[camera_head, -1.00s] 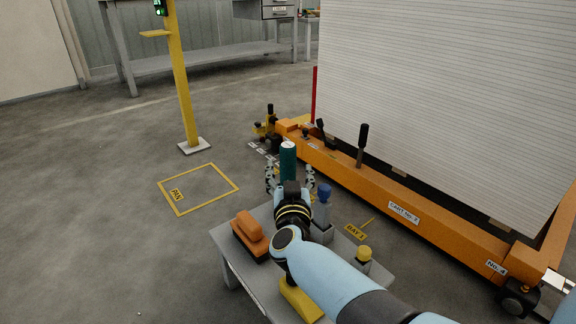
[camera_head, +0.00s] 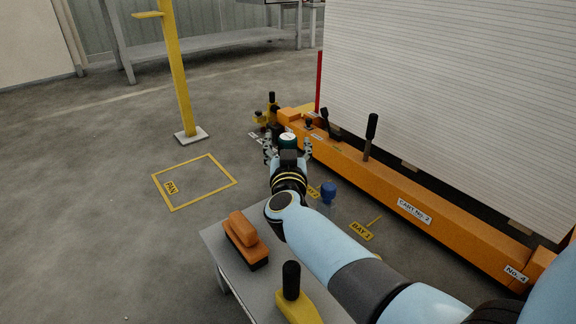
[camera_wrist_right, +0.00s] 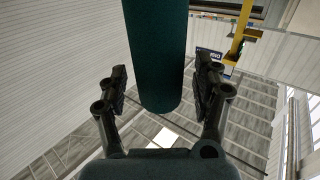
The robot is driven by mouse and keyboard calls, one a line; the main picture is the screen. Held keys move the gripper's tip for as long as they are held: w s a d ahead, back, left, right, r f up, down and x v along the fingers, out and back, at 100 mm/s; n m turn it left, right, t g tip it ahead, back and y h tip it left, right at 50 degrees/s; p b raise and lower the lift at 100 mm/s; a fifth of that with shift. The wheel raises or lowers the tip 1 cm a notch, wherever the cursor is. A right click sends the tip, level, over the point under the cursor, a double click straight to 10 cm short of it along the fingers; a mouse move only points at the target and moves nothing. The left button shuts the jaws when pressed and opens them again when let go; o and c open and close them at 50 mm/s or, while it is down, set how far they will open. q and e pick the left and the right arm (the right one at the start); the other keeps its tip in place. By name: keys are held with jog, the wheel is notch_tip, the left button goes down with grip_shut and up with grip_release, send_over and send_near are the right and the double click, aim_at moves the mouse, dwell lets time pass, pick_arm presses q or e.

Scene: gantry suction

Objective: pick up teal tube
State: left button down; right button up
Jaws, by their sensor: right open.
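The teal tube (camera_head: 288,140) shows only its upper end in the head view, just beyond my right gripper (camera_head: 287,150); my gripper and wrist hide the rest. In the right wrist view the teal tube (camera_wrist_right: 157,50) is large and dark, running down from the top edge between the fingers. My right gripper (camera_wrist_right: 163,95) is open, with a finger on each side of the tube and a visible gap to both. My left gripper is not in view.
A grey table (camera_head: 216,240) carries an orange-handled block (camera_head: 245,238) and a yellow tool with a black grip (camera_head: 292,290). A blue-topped item (camera_head: 328,192) is beside my arm. An orange cart frame (camera_head: 400,205) with a black lever (camera_head: 371,135) lies right. Floor at left is open around a yellow marked square (camera_head: 195,182).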

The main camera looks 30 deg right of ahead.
jog(key=c, duration=1.3)
grip_shut()
jog(key=shift+r, duration=0.2)
